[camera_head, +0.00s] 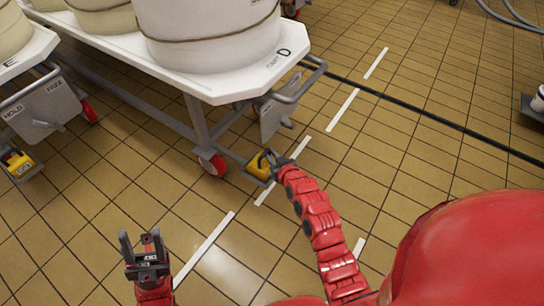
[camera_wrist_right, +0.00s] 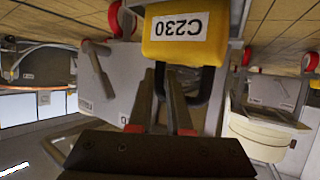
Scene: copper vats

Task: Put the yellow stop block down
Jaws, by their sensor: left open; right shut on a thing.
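The yellow stop block (camera_head: 259,165) is by the lower front corner of cart D (camera_head: 240,90), right of its red caster. In the right wrist view the block (camera_wrist_right: 185,45) shows an upside-down "C230" label and a dark handle. My right gripper (camera_head: 272,158) is shut on this handle; its fingers (camera_wrist_right: 166,88) show just below the block in that view. A grey bracket lies close under the block; I cannot tell whether they touch. My left gripper (camera_head: 142,246) is open and empty, low at the left, away from the carts.
Cart D carries large pale vats (camera_head: 212,30) and has a grey push handle (camera_head: 300,80) and a red caster (camera_head: 212,165). Cart E (camera_head: 25,45) at left has another yellow block (camera_head: 18,163) low down. White floor lines (camera_head: 205,250) cross open tiled floor.

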